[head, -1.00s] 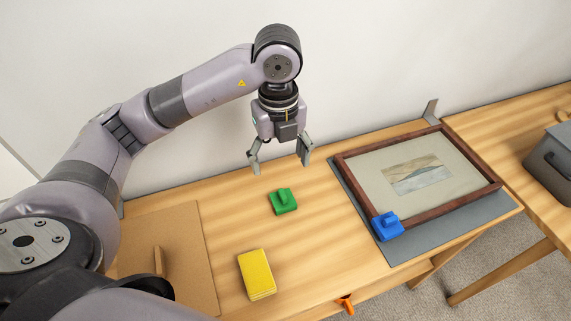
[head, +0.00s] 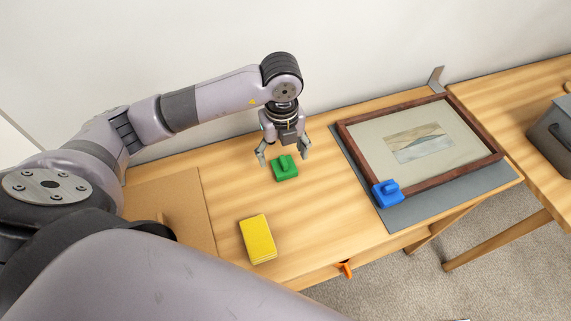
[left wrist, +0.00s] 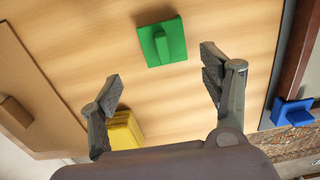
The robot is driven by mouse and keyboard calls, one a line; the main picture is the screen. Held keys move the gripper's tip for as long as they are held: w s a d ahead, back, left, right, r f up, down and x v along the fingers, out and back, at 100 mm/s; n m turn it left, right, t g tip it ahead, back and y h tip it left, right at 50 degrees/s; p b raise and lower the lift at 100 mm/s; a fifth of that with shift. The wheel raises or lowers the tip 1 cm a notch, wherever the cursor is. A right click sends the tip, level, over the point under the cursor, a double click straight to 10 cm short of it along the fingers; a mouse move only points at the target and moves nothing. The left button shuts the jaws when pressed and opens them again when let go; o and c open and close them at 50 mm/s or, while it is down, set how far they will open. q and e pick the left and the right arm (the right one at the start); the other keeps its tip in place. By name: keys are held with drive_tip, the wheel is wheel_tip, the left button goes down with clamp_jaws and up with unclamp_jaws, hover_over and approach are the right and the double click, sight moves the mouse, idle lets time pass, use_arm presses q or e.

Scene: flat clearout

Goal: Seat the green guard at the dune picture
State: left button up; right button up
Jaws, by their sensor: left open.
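The green guard (head: 285,168), a small block with a raised grip, lies on the wooden table left of the picture. It also shows in the left wrist view (left wrist: 162,42), ahead of the fingertips. The dune picture (head: 419,144) lies in a dark wooden frame (head: 352,150) on a grey mat (head: 412,212). A blue guard (head: 387,193) sits at the frame's near left corner. My left gripper (head: 283,158) is open and empty, its fingers pointing down above the green guard. In the left wrist view its fingers (left wrist: 164,82) are spread apart. My right gripper is not seen.
A yellow block (head: 257,239) lies nearer the front of the table. A brown board (head: 190,205) covers the left part. A grey metal bracket (head: 436,79) stands behind the frame. A grey box (head: 551,130) stands on the table at right. An orange item (head: 346,269) is at the front edge.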

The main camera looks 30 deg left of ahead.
sight(284, 161)
use_arm(q)
drive_tip(key=f, duration=0.2)
drive_tip(key=w+f+p, duration=0.1)
drive_tip(key=f, duration=0.2)
drive_tip(key=shift+f, duration=0.1)
drive_tip(key=c, duration=0.9)
